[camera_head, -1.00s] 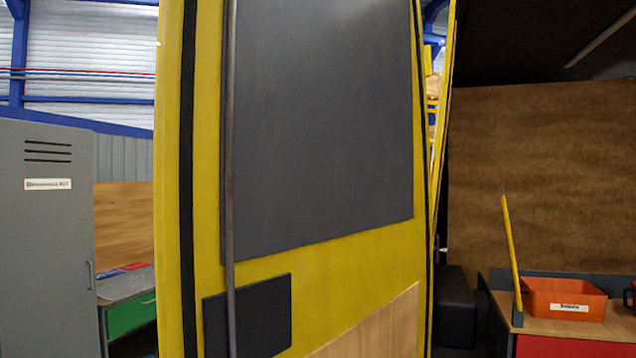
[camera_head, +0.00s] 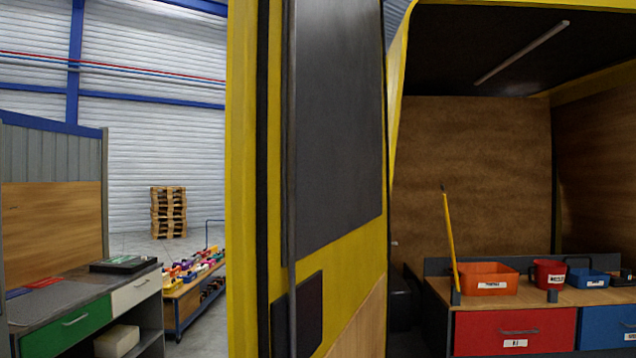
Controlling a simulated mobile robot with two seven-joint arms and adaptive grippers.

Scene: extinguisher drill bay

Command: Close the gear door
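The gear door (camera_head: 372,240) is a tall yellow panel with a large dark grey plate, a smaller dark square plate and a wood-coloured lower corner. It stands open in the middle of the head view, seen at a steep angle. A long dark vertical bar (camera_head: 291,180) runs down it near its left edge. To its right is the open yellow-framed bay (camera_head: 475,150), with a brown back wall and a ceiling light. The lower end of the door is out of view. Neither of my grippers is in view.
At left stands a workbench with a green drawer (camera_head: 62,329). Behind it are a low rack (camera_head: 190,290), stacked pallets (camera_head: 168,212) and open floor.

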